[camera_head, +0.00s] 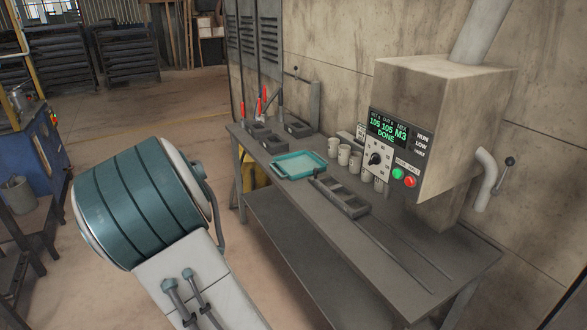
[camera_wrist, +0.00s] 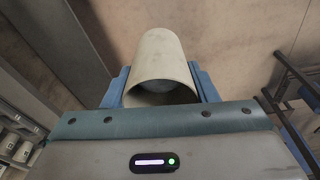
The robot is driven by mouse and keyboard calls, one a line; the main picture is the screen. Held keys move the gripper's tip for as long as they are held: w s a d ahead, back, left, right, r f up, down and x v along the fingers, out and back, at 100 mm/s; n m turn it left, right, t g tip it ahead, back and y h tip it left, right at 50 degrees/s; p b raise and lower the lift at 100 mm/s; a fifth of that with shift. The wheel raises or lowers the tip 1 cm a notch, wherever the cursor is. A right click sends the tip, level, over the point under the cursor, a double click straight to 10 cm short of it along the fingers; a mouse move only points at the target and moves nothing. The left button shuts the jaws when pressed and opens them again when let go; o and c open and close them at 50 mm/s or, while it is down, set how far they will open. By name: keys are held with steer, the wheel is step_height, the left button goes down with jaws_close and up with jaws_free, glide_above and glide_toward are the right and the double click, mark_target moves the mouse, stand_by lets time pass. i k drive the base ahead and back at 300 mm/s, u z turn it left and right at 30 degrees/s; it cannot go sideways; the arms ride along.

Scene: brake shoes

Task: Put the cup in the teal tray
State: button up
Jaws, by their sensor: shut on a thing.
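In the wrist view, my gripper (camera_wrist: 162,86) has its two blue fingers on either side of a cream-white cup (camera_wrist: 160,58) and is shut on it. The cup's open end faces the camera and its inside is dark. The teal tray (camera_head: 300,166) lies on the far part of the grey table in the head view and looks empty. My gripper and the held cup are not visible in the head view, where only my teal-and-white arm shows at the left front.
Several similar cups (camera_head: 343,155) stand in a row right of the tray. A dark grey divided holder (camera_head: 342,196) lies in front of them. Dark bins with red-handled tools (camera_head: 262,128) are behind the tray. A control box (camera_head: 390,150) overhangs the table's right side.

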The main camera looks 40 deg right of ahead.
mark_target(299, 166)
steer(key=z, duration=0.1)
steer(key=i, duration=1.85)
steer(key=z, duration=1.1)
steer(key=i, duration=0.55)
steer(key=z, duration=1)
steer(key=i, duration=0.45)
steer(key=z, duration=0.4)
